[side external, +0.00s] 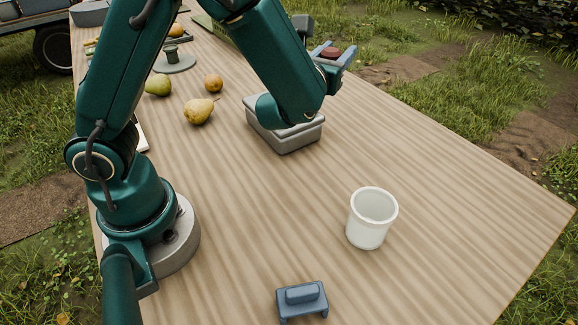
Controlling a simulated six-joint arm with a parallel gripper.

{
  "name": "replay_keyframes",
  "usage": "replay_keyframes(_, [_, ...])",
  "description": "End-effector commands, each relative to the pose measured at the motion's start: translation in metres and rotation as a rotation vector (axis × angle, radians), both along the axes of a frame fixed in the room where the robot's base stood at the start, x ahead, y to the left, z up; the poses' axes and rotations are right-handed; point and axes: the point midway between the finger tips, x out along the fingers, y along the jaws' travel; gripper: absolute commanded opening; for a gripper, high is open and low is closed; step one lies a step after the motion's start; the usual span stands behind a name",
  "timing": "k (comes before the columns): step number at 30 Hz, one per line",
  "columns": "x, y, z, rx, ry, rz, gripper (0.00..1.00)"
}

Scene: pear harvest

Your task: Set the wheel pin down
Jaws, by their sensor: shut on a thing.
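My gripper (331,54) is at the upper middle, beyond the grey box, with its two blue-grey fingers above the wooden table. A small dark red piece (331,53) shows between the fingers, and they are shut on it. It appears to be the wheel pin, but its full shape is hidden by the fingers. I cannot tell how high it is above the tabletop.
The wooden table (430,165) is clear at the right. A grey box (285,139) stands under my forearm. A white cup (367,230) and a blue-grey block (303,298) stand nearer. Pears (199,111) lie at the left. A grey stand (175,62) is behind them.

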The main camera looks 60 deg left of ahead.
Motion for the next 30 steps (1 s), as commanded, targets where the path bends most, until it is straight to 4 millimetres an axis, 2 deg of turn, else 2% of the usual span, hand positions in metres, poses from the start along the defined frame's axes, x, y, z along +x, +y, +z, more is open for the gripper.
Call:
replay_keyframes(5, [-0.033,0.060,0.000,0.000,0.000,0.245,0.00])
replay_keyframes(10, [-0.092,0.122,-0.001,0.001,-0.001,0.572,0.00])
replay_keyframes(12, [-0.121,0.142,-0.002,0.002,0.000,0.709,0.00])
replay_keyframes(15, [-0.158,0.160,-0.002,0.002,0.000,0.881,0.00])
replay_keyframes(18, [-0.190,0.170,-0.001,0.001,-0.001,1.020,0.00])
replay_keyframes(24, [-0.237,0.177,0.000,0.002,-0.001,1.226,0.00])
replay_keyframes(28, [-0.261,0.177,0.001,0.002,-0.001,1.336,0.00])
replay_keyframes(30, [-0.259,0.177,-0.007,0.006,0.005,1.328,0.00])
